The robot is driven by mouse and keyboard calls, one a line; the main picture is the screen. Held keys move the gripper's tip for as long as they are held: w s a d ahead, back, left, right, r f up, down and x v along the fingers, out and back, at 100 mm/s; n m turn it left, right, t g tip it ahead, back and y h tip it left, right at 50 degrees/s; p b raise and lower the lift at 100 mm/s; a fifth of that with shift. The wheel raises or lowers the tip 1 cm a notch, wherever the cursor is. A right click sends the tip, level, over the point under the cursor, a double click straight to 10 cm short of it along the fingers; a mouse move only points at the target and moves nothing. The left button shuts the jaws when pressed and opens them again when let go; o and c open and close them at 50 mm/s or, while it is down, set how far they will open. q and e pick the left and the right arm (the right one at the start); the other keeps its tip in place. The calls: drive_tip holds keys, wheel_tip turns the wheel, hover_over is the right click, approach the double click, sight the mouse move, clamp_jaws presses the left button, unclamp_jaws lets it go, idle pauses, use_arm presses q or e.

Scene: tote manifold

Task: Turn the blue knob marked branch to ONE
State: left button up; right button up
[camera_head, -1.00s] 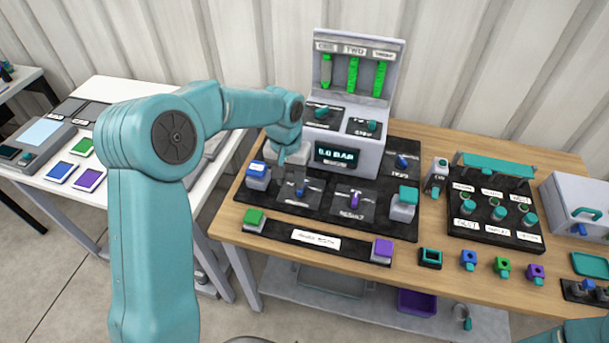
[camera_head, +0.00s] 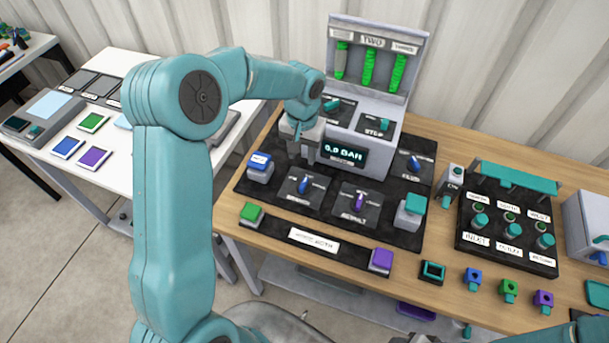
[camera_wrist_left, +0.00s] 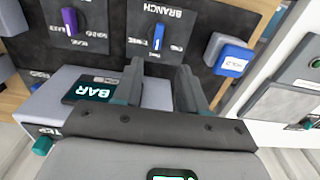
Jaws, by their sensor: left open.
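The blue branch knob (camera_head: 304,185) sits on a dark plate at the front left of the black panel. In the left wrist view the knob (camera_wrist_left: 158,38) appears upside down, under the word BRANCH, with a white mark on its face. My left gripper (camera_head: 296,152) is above the panel, just behind the knob and beside the display box. In the wrist view its two fingers (camera_wrist_left: 159,75) are apart and empty, pointing towards the knob without touching it. The small position labels around the knob are too blurred to read. My right gripper is not visible.
A purple result knob (camera_head: 358,202) is right of the branch knob. A blue-topped hold button block (camera_head: 260,168) is to its left. The grey display box (camera_head: 345,153) stands behind. A green block (camera_head: 251,214) and a purple block (camera_head: 381,260) lie along the front.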

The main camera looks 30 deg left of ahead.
sight(304, 182)
use_arm(q)
drive_tip(key=f+p, duration=0.1)
drive_tip(key=f, duration=0.4)
drive_tip(key=f+p, duration=0.1)
drive_tip(key=f, duration=0.5)
drive_tip(key=shift+w+d+f, duration=0.2)
drive_tip(key=shift+f, duration=0.05)
drive_tip(key=shift+w+f, duration=0.1)
drive_tip(key=shift+f, duration=0.1)
drive_tip(key=shift+s+a, duration=0.1)
drive_tip(key=shift+s, duration=0.2)
drive_tip(key=shift+w, duration=0.15)
clamp_jaws()
